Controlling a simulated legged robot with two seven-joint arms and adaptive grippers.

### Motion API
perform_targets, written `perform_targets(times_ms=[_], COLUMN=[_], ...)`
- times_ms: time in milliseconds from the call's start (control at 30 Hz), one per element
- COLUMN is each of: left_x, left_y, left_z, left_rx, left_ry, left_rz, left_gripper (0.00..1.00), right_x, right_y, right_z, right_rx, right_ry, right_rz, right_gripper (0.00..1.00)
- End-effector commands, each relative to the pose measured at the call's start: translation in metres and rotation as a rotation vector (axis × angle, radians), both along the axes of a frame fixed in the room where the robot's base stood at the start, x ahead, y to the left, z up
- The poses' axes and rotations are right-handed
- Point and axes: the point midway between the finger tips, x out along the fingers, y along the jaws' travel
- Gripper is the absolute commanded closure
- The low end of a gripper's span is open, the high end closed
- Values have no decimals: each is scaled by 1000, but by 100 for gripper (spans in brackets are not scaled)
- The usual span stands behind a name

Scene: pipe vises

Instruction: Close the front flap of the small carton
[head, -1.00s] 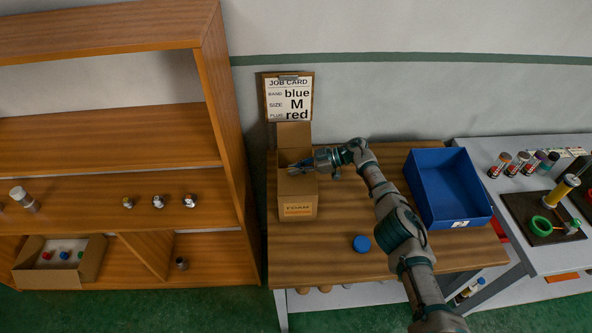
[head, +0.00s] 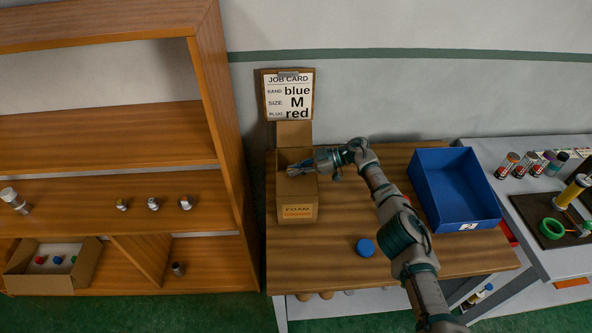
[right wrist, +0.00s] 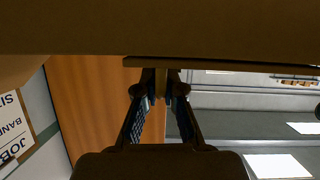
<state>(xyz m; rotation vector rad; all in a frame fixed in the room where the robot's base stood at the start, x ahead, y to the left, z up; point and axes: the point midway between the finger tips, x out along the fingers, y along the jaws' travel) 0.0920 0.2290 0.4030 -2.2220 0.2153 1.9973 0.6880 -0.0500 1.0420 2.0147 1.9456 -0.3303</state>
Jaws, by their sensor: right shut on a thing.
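The small carton (head: 298,207) stands at the left end of the wooden table, its label facing me. Its back flap (head: 293,134) stands upright and its top is open. My right gripper (head: 293,171) reaches in from the right at the carton's top, over the opening. In the right wrist view my right gripper (right wrist: 161,90) is shut on a thin cardboard edge, which looks like the front flap (right wrist: 161,77). The gripper partly hides the flap and the opening in the head view. My left gripper is not in view.
A blue bin (head: 455,190) and a blue round cap (head: 365,247) are on the table. A job card (head: 288,97) hangs behind the carton. A wooden shelf (head: 110,190) stands close on the left. The table front between carton and cap is clear.

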Motion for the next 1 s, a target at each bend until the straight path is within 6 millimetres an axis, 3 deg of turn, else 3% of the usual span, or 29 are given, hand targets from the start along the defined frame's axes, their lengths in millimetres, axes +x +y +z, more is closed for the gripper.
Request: perform_targets(times_ms=[67,100,200,567,1000], left_x=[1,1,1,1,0], left_y=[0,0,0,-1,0], left_z=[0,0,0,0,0], left_rx=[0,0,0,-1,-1], left_ry=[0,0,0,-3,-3], left_rz=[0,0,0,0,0], left_gripper=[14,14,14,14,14], right_x=[1,0,0,0,1], right_y=[-1,-1,-1,-6,-66], right_z=[-1,-1,-1,2,25], right_rx=[-2,-2,-2,-1,-2], right_ry=[0,0,0,0,1], right_rz=[-3,-3,-2,-3,-3], right_gripper=[100,88,67,67,67])
